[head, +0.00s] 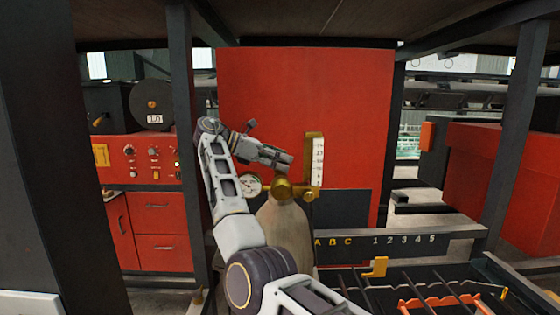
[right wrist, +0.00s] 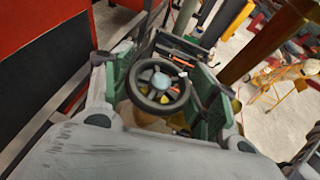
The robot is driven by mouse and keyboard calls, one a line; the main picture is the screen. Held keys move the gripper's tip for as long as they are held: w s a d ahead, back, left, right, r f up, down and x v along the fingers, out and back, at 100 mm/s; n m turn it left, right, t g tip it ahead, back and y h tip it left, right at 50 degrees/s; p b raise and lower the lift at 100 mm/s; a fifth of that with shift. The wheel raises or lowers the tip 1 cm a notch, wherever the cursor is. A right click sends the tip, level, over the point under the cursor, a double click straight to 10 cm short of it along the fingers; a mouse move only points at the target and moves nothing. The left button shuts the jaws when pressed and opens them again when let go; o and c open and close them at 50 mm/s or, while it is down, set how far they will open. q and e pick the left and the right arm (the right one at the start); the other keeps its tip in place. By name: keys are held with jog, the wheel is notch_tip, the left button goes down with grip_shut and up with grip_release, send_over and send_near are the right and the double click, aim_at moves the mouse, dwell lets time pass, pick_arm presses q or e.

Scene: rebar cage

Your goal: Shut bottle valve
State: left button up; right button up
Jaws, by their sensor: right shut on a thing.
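The tan gas bottle (head: 284,228) stands upright in front of the red panel, with a brass valve body (head: 284,189) on top. A round dial gauge (head: 249,186) sits to the left of the brass and a white scale (head: 318,162) to its right. My right gripper (head: 286,160) reaches in above the brass valve. In the right wrist view the dark spoked handwheel (right wrist: 158,86), with a pale hub, sits between the green-sided fingers of my right gripper (right wrist: 166,76), which are shut on it. The handwheel is hidden in the head view. My left gripper is not in view.
A red cabinet with a control panel (head: 145,160) stands at the left. A dark rail marked with letters and numbers (head: 400,241) and a rack with thin bars (head: 425,285) lie at the right. Dark posts (head: 180,110) frame the space.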

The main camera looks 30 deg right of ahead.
jog(key=shift+m+g, duration=0.3)
jog(key=shift+g, duration=0.1)
dwell(0.4)
jog(key=o, duration=1)
jog(key=shift+o, duration=0.2)
jog(key=shift+r, duration=0.15)
jog(key=shift+r, duration=3.55)
jog(key=shift+d+r, duration=0.1)
jog(key=shift+r, duration=0.15)
jog(key=shift+d+r, duration=0.1)
jog(key=shift+r, duration=0.15)
jog(key=shift+w+a+r, duration=0.1)
jog(key=shift+a+r, duration=0.1)
jog(key=shift+r, duration=0.6)
